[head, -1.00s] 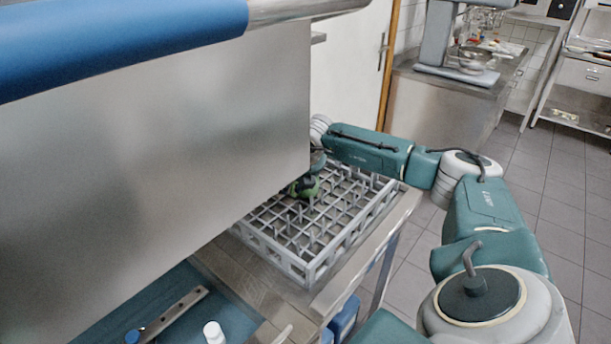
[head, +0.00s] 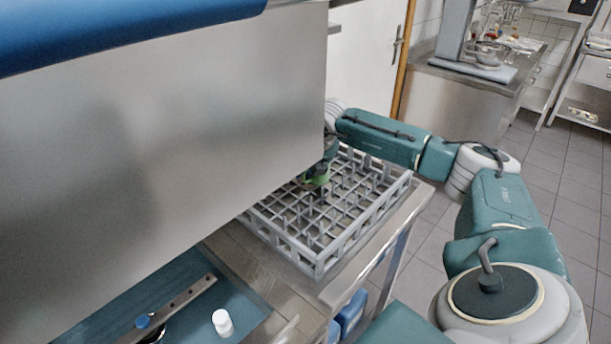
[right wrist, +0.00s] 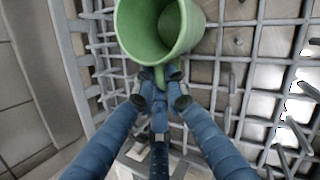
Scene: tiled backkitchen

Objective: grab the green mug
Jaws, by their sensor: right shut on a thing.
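The green mug (head: 318,179) shows small in the head view, over the far left part of a grey dish rack (head: 318,268). In the right wrist view the mug (right wrist: 150,30) is large, its open mouth toward the camera and its handle toward my fingers. My right gripper (right wrist: 160,86) is shut on the handle. In the head view the right gripper (head: 328,158) is small and partly hidden by the steel panel's edge. Whether the mug touches the rack is hard to tell. My left gripper is not in view.
A large steel panel (head: 160,140) with a blue bar (head: 120,30) fills the left and blocks the view behind it. The rack stands on a steel table (head: 345,285). A small white bottle (head: 222,322) stands at the bottom. Tiled floor (head: 565,200) is open at right.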

